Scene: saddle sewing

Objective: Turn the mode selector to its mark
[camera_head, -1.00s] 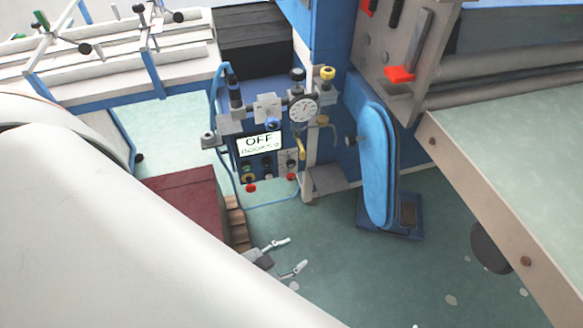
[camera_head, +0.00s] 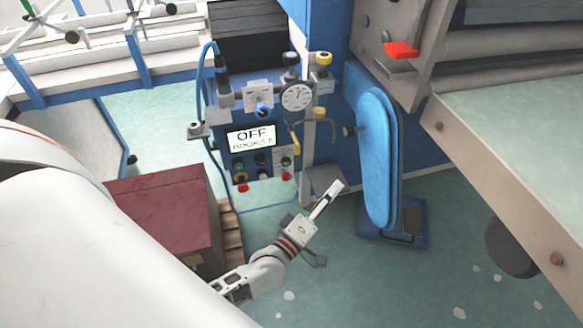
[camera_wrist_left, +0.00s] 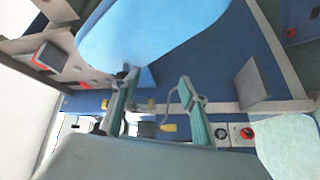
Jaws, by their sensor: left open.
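The blue control panel (camera_head: 225,172) stands at the centre of the head view, with a display (camera_head: 251,138) reading "OFF" above several small knobs and buttons. A dark knob on a pale plate (camera_head: 286,162) sits at the right of these; it may be the mode selector, but its mark and pointer are too small to read. My left gripper (camera_head: 334,194) is in front of the panel, low and to the right, apart from the knobs. In the left wrist view its two fingers (camera_wrist_left: 157,98) are spread and empty. My right gripper is not in view.
A round gauge (camera_head: 297,95) and a yellow lever (camera_head: 295,138) project beside the display. A tall blue padded arm (camera_head: 376,155) stands right of my left gripper. A dark red box (camera_head: 165,215) is at left, and a pale-green-topped table (camera_head: 520,140) at right.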

